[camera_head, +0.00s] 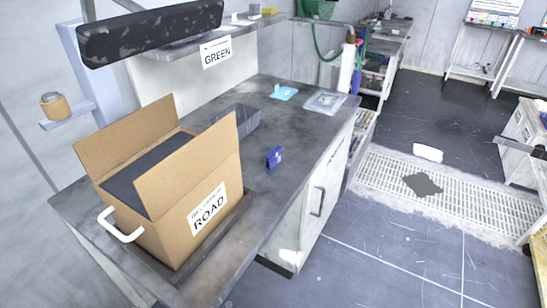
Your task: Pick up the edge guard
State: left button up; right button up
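A long, black, padded-looking bar (150,32) with pale worn flecks is at the top left, by the front edge of the upper shelf. It may be the edge guard, but no label confirms this. A small blue object (275,157) with a white mark sits on the grey bench top (300,128), right of the open cardboard box; I cannot tell exactly what it is. Neither of my grippers can be made out in the head view.
The open cardboard box (180,222), labelled ROAD, stands at the bench's near left. A dark grey bin (236,122), a light blue item (285,92) and a clear tray (325,102) are farther back. On the floor lie a grating (385,175) and a dark patch (422,184).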

aim_at(275, 156)
jog(key=i+l+u, duration=0.1)
jog(key=u, duration=0.35)
jog(key=l+u, duration=0.2)
jog(key=u, duration=0.3)
jog(key=i+l+u, duration=0.2)
jog(key=l+u, duration=0.15)
jog(key=l, duration=0.6)
jog(key=l+u, duration=0.4)
jog(key=l, duration=0.5)
jog(key=i+l, duration=0.05)
